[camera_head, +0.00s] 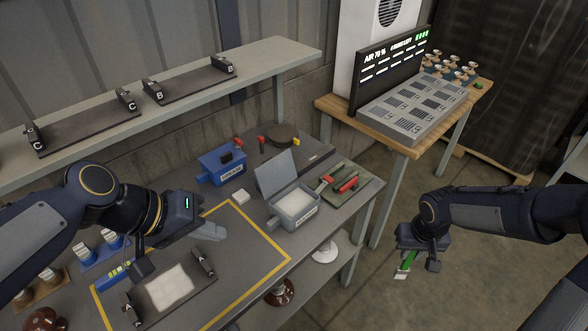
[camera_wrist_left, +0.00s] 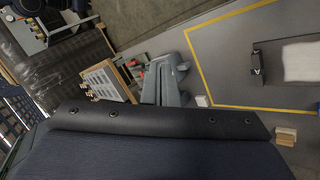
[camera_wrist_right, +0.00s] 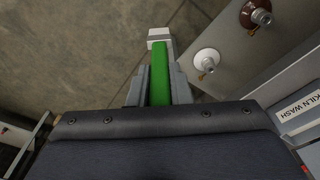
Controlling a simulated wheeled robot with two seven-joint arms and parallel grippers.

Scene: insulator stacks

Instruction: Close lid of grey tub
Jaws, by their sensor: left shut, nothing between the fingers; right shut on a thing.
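The grey tub (camera_head: 294,222) stands on the workbench with white contents. Its lid (camera_head: 275,172) is open, raised at the tub's back left side. A label reading KILN WASH (camera_wrist_right: 298,108) shows at the right edge of the right wrist view. My left gripper (camera_head: 217,232) is shut and empty, left of the tub and apart from it; its fingers also show in the left wrist view (camera_wrist_left: 168,72). My right gripper (camera_head: 406,258) is shut on a green-handled tool (camera_wrist_right: 160,80) with a pale end, over the floor right of the bench.
A blue tub (camera_head: 222,166) and a white block (camera_head: 240,197) stand left of the grey tub. A green tray (camera_head: 352,192) with red-handled tools lies at its right. A shelf (camera_head: 200,75) runs behind. A display table (camera_head: 400,135) stands at the back right.

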